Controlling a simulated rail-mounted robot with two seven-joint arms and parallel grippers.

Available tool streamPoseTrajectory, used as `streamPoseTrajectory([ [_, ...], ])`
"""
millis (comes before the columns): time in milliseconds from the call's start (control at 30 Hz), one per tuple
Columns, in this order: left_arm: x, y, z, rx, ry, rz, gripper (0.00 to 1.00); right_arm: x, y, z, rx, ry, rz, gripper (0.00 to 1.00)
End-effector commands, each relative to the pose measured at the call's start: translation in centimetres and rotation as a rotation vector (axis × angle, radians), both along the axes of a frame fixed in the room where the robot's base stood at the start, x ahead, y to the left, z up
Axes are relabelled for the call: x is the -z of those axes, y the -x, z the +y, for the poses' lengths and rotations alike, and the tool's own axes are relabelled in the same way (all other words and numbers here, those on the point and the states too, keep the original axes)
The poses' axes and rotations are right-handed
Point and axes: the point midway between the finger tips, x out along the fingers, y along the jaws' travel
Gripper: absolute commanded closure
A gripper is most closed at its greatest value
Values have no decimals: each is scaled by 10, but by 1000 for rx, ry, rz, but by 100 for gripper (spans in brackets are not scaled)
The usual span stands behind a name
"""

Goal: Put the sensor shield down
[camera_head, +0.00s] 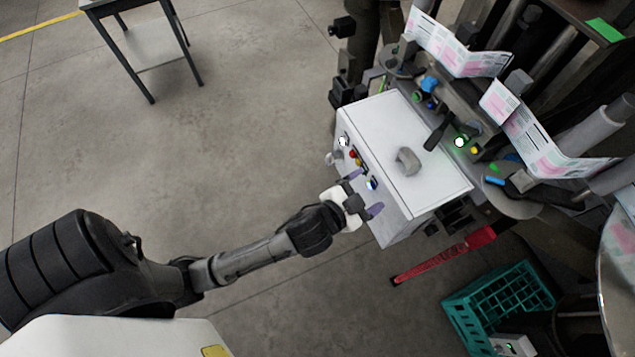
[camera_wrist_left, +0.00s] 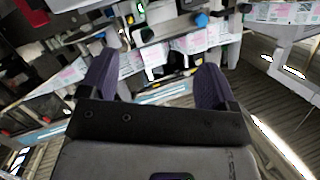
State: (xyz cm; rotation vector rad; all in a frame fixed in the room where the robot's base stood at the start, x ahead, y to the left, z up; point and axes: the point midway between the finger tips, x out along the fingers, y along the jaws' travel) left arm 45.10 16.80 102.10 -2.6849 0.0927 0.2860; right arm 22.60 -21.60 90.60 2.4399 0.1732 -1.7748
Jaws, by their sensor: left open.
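A small grey angled piece, which looks like the sensor shield (camera_head: 408,161), lies on the white top of the machine's cabinet (camera_head: 375,125) in the head view. Nothing is touching it from above. My left gripper (camera_head: 362,194) is in front of the cabinet's button panel, apart from the shield and to its lower left. Its two purple fingers are spread with nothing between them. The open fingers also show in the left wrist view (camera_wrist_left: 156,72), with the labelling machine beyond them; I cannot make out the shield there. My right gripper is not in view.
A printed label web (camera_head: 535,135) runs along the machine behind the cabinet. A black lever (camera_head: 437,132) stands near the cabinet's back edge. A green crate (camera_head: 495,300) and a red bar (camera_head: 443,256) are at lower right. The floor on the left is clear up to a table (camera_head: 150,50).

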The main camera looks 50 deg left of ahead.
Motion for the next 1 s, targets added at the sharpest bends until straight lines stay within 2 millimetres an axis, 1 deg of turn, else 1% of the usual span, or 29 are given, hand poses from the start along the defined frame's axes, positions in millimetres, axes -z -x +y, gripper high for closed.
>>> streamPoseTrajectory([
  [33,25,26,13,-53,42,144,17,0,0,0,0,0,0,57],
  [67,38,41,20,-81,64,230,17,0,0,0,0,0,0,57],
  [100,54,61,28,-112,89,337,17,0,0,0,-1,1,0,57],
  [167,74,93,36,-147,124,489,17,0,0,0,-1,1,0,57],
  [200,84,114,40,-163,141,583,17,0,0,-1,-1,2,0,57],
  [300,101,159,46,-187,177,774,17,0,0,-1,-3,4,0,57],
  [400,110,193,49,-195,197,910,17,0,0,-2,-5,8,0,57],
  [433,111,200,49,-195,201,942,17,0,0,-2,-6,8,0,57],
  [500,113,213,50,-197,208,995,17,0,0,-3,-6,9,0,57],
  [600,114,224,50,-196,213,1035,17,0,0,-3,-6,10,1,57],
  [1000,115,225,50,-196,213,1043,17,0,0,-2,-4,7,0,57],
])
